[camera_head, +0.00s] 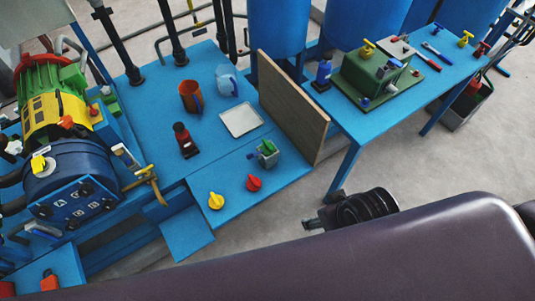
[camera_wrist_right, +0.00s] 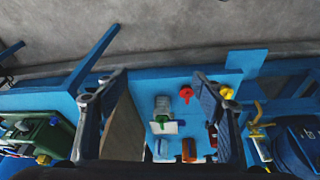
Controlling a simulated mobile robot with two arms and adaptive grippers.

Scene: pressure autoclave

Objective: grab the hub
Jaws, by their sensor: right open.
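No part is marked as the hub, so I cannot tell for certain which it is. A small grey block with green parts (camera_head: 268,155) stands near the right edge of the blue bench (camera_head: 290,178). It also shows in the right wrist view (camera_wrist_right: 159,104), between my fingers in the picture but well beyond them. A red knob (camera_head: 254,183) and a yellow knob (camera_head: 216,201) lie in front of it. My right gripper (camera_wrist_right: 159,76) is open and empty, fingers spread. In the head view a dark wrist-like part of mine hangs right of the bench. My left gripper is not in view.
A wooden board (camera_head: 292,107) stands upright behind the block. A white tray (camera_head: 241,120), orange mug (camera_head: 191,97) and dark bottle (camera_head: 185,141) stand farther back. A blue drum machine (camera_head: 70,172) is at left. Another blue table holds a green box (camera_head: 375,78).

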